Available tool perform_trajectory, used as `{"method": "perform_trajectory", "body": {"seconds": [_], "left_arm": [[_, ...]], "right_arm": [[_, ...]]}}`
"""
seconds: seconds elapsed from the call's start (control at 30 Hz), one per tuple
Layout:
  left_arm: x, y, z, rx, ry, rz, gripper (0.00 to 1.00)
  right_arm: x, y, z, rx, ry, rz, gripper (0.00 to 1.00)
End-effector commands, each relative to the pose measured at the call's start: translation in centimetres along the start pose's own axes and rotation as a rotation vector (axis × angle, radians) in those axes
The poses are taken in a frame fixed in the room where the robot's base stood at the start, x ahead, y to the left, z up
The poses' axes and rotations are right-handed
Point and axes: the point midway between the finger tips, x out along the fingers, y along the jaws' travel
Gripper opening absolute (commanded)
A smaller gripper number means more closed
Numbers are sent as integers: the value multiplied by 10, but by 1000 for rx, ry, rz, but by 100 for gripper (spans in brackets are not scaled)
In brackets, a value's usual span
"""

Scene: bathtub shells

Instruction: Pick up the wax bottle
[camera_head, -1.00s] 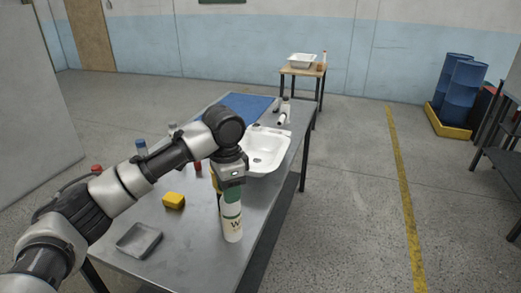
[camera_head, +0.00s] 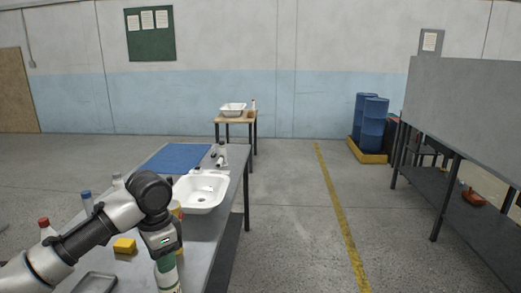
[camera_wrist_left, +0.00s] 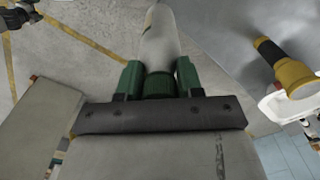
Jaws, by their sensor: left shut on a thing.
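The wax bottle (camera_head: 168,277) is white and green, with part of a letter showing at the bottom edge of the head view. Its base is cut off there, so I cannot tell whether it touches the table. My left gripper (camera_head: 164,254) is above it and shut on its top end. In the left wrist view the green fingers of my left gripper (camera_wrist_left: 160,78) close around the green cap, and the white body of the wax bottle (camera_wrist_left: 160,40) extends away. A dark part of what looks like my right gripper (camera_wrist_left: 20,14) shows in the top left corner.
Right of the table, the floor (camera_head: 290,230) is clear up to a bench (camera_head: 455,210).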

Motion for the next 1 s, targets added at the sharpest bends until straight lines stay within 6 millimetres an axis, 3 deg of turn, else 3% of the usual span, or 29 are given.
{"method": "perform_trajectory", "body": {"seconds": [0.57,0.8,1.0], "left_arm": [[48,48,31,-309,-11,-16,0],[80,99,64,-578,-9,-16,0],[94,136,90,-776,-4,-7,0]], "right_arm": [[0,0,-1,-1,2,0,80],[0,-1,4,-1,-6,-1,80],[0,-1,4,-1,-6,-1,80]]}}
